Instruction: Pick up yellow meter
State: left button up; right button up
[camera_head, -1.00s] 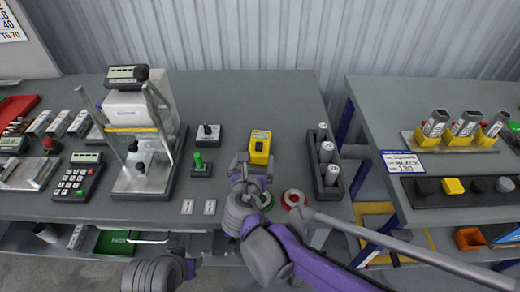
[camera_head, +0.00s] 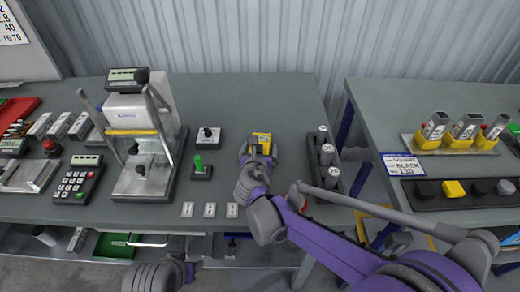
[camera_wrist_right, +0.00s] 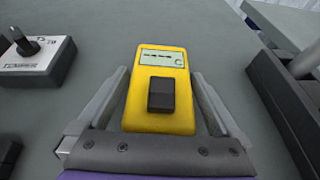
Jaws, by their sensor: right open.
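The yellow meter (camera_head: 262,138) lies on the grey table, right of the centre of the head view and partly hidden behind my right gripper (camera_head: 257,152). My right gripper (camera_wrist_right: 160,108) is open, with one finger on each side of the meter's near part. I cannot tell whether the fingers touch it. My left gripper is not in view.
A black-knobbed box (camera_head: 208,136) and a green-knobbed block (camera_head: 201,168) stand left of the meter. A dark rack (camera_head: 334,176) with grey cylinders stands close on the right. A framed test stand (camera_head: 140,178) is further left. Bare table lies behind the meter.

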aim_at(260, 144)
jog(key=shift+c, duration=0.3)
jog(key=c, duration=1.4)
jog(key=shift+r, duration=0.1)
notch_tip(260, 144, up, 10)
jog(key=shift+f+p, duration=0.1)
jog(key=shift+p, duration=0.4)
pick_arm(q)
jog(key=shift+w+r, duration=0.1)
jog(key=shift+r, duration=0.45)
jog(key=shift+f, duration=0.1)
pick_arm(e)
jog(key=shift+f, duration=0.15)
pick_arm(q)
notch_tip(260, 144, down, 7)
jog(key=b, duration=0.6)
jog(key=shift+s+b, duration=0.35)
pick_arm(e)
jog(key=shift+f, duration=4.9)
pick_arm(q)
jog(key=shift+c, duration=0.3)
pick_arm(e)
jog(key=shift+r, duration=0.1)
